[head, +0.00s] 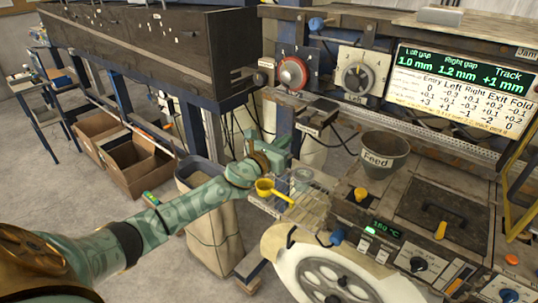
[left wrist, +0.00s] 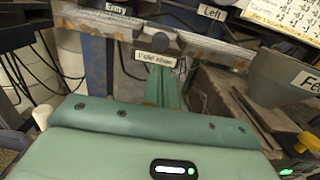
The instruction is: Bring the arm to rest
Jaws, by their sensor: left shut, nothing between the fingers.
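My left arm comes in from the left, teal-patterned. Its gripper (head: 284,147) is in the middle of the head view, in front of the machine bench and above a wire rack. In the left wrist view the green fingers (left wrist: 163,85) are together with nothing between them. They point toward a metal rail (left wrist: 155,30) with a small label, which looks close behind them; I cannot tell if they touch. My right gripper is not in view.
A yellow scoop (head: 272,189) shows just below the gripper. A grey "Feed" bucket (head: 385,157) stands on the bench to the right. A red dial (head: 293,73) and a grey dial (head: 356,78) are behind. A tall tan bin (head: 213,233) stands below the arm. A large spoked wheel (head: 340,281) is in front.

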